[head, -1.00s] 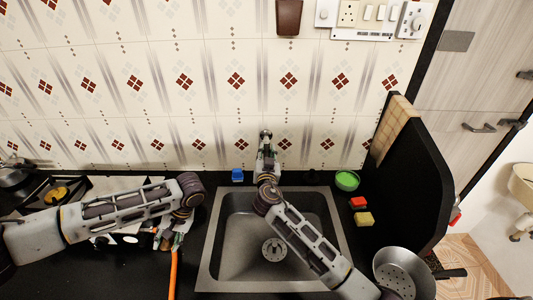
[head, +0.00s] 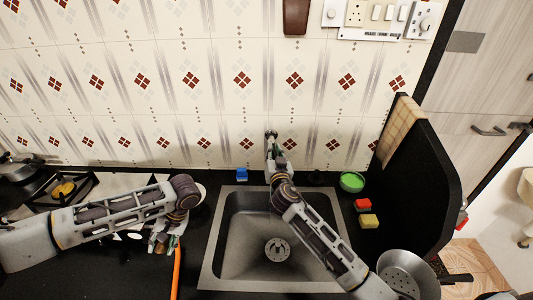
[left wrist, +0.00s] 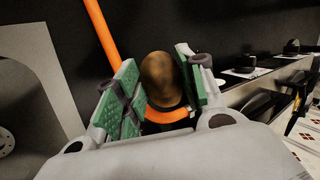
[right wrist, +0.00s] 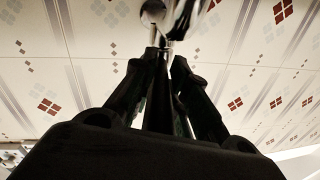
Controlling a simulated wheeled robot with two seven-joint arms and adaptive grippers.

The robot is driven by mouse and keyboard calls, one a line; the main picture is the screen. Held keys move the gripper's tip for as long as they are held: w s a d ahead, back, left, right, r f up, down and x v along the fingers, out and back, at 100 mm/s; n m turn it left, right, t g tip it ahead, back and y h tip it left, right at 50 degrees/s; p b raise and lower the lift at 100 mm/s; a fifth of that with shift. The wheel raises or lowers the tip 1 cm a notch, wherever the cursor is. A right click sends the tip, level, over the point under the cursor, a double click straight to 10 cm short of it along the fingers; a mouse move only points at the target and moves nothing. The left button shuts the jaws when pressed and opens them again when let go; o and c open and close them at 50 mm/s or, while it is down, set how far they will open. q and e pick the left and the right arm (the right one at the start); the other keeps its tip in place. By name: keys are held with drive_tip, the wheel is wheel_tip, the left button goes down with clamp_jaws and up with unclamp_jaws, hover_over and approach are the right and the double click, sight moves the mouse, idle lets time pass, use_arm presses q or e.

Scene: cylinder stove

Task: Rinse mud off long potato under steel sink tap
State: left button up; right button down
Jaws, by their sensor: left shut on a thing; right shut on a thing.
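The long potato (left wrist: 158,75) is brown and sits between the green-padded fingers of my left gripper (left wrist: 155,88) in the left wrist view. In the head view this gripper (head: 164,240) is low over the black counter, left of the sink, and the potato is not clear there. The steel sink (head: 214,262) looks empty, with a round drain at its bottom. The steel tap (head: 270,134) is on the wall behind the sink, partly hidden by my right gripper (head: 278,152). The right wrist view shows the dark fingers (right wrist: 163,58) closed at the shiny tap (right wrist: 168,16).
An orange hose (head: 177,272) runs over the counter beside my left gripper. A stove (head: 112,185) stands at the left. A green bowl (head: 352,182), red and yellow sponges (head: 369,221) and a steel strainer (head: 408,275) are right of the sink, before a black partition (head: 425,190).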

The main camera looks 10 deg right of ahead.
drive_tip(key=shift+d+n+y, duration=0.35)
drive_tip(key=shift+n+y, duration=0.25)
drive_tip(key=shift+y, duration=0.3)
drive_tip(key=c, duration=1.3)
unclamp_jaws()
drive_tip(key=shift+c, duration=0.2)
drive_tip(key=shift+s, duration=0.15)
drive_tip(key=s, duration=1.1)
drive_tip(key=shift+s, duration=0.35)
drive_tip(key=shift+a, duration=0.1)
drive_tip(key=shift+s, duration=0.15)
